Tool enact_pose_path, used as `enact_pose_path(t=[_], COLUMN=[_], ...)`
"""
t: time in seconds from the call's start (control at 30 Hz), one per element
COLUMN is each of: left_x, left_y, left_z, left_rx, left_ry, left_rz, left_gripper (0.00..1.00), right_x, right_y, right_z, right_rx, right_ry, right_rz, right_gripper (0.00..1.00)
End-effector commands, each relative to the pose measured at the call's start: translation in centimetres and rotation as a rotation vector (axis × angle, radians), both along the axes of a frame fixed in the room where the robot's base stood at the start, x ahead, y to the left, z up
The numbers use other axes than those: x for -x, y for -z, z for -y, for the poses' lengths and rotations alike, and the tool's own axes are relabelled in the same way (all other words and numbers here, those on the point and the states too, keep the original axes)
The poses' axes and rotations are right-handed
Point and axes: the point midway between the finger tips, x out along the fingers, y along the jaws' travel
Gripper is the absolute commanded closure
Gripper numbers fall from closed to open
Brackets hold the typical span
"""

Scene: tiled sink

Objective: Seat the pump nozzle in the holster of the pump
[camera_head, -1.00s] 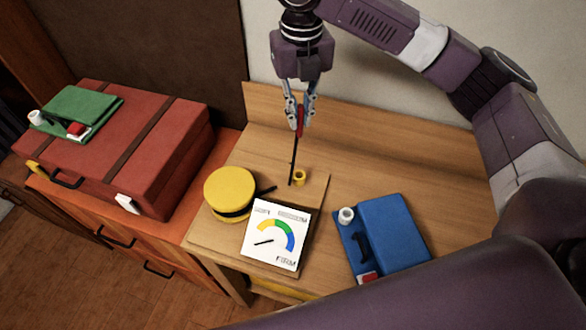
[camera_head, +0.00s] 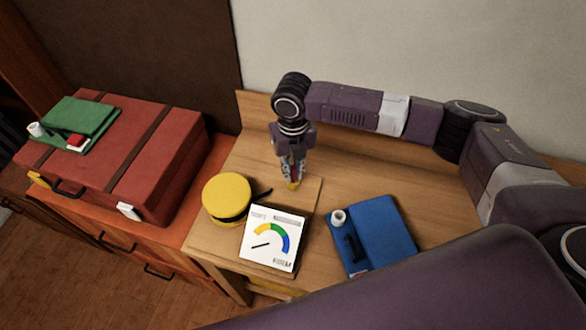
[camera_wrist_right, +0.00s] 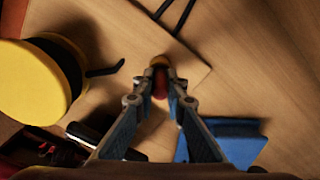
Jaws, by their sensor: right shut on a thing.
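The pump has a yellow round body (camera_head: 227,198) with a black band and a white gauge plate (camera_head: 272,238) on a wooden board. My right gripper (camera_head: 291,178) points down directly over the holster. In the wrist view its fingers (camera_wrist_right: 160,82) are shut on the red nozzle (camera_wrist_right: 160,88), which lines up with the holster. The nozzle's thin black stem is hidden, so I cannot tell how deep it sits. My left gripper is not in view.
A blue case (camera_head: 380,235) with a white roll (camera_head: 338,217) lies right of the gauge. A red suitcase (camera_head: 110,165) with a green folded item (camera_head: 75,125) lies at left. The tabletop (camera_head: 390,175) behind the blue case is clear.

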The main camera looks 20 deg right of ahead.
Motion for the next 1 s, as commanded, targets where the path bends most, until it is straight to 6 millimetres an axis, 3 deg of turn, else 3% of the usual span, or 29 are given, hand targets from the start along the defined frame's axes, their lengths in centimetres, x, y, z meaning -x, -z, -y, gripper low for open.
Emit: enact_pose_path(t=[0.37, 0.4, 0.53, 0.83, 1.0], left_x=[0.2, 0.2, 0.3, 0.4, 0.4], left_y=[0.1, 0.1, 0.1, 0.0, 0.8], left_z=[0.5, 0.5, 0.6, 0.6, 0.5], left_rx=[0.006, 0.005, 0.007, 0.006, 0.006], left_ry=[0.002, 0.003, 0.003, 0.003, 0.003], left_rz=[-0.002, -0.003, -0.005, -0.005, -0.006], left_gripper=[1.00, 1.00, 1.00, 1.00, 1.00], right_x=[0.0, 0.0, 0.0, 0.0, -0.1], right_y=[0.5, 0.4, 0.4, 0.2, -1.4], right_z=[0.0, 0.0, 0.0, 0.0, -0.1], right_rx=[-0.001, -0.001, -0.001, -0.001, -0.002], right_ry=[0.000, 0.000, 0.000, 0.000, -0.001], right_rz=[0.000, 0.001, 0.001, 0.001, 0.003], right_gripper=[1.00, 0.85, 0.71, 0.71, 0.71])
